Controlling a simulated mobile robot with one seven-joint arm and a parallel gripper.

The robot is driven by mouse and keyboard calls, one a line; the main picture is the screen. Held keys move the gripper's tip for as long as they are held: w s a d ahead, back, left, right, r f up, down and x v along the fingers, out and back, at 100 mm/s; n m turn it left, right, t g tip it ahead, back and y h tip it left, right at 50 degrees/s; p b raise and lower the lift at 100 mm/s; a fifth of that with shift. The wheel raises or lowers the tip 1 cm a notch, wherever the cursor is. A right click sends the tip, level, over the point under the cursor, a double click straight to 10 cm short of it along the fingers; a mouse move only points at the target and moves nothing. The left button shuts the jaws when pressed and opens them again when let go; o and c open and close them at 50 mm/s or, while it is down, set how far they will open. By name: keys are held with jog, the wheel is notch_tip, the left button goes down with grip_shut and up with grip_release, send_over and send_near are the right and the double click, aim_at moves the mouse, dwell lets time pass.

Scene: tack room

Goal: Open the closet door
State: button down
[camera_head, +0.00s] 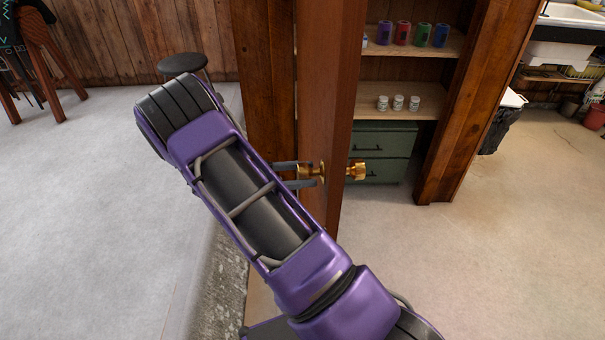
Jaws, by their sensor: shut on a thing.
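The closet door (325,110) is brown wood and stands edge-on to the camera, swung away from the closet opening, so shelves show to its right. Its brass knobs stick out on both sides; the right knob (356,171) is clear of my arm. My gripper (310,174) reaches from behind my purple arm, with two grey fingers, one above and one below the left brass knob (308,172). It is shut on that knob. My arm hides the gripper's base and part of the door's lower left side.
The closet holds shelves (395,100) with several coloured cans and white jars, and a green drawer cabinet (385,150) below. A wooden post (470,110) stands right of the closet. A round dark stool (183,64) is behind my arm. Floor at the right front is clear.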

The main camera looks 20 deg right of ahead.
jog(key=shift+c, duration=0.6)
grip_release()
jog(key=v, duration=1.7)
jog(key=shift+a+b, duration=0.25)
jog(key=shift+b, duration=0.1)
jog(key=shift+r, duration=0.2)
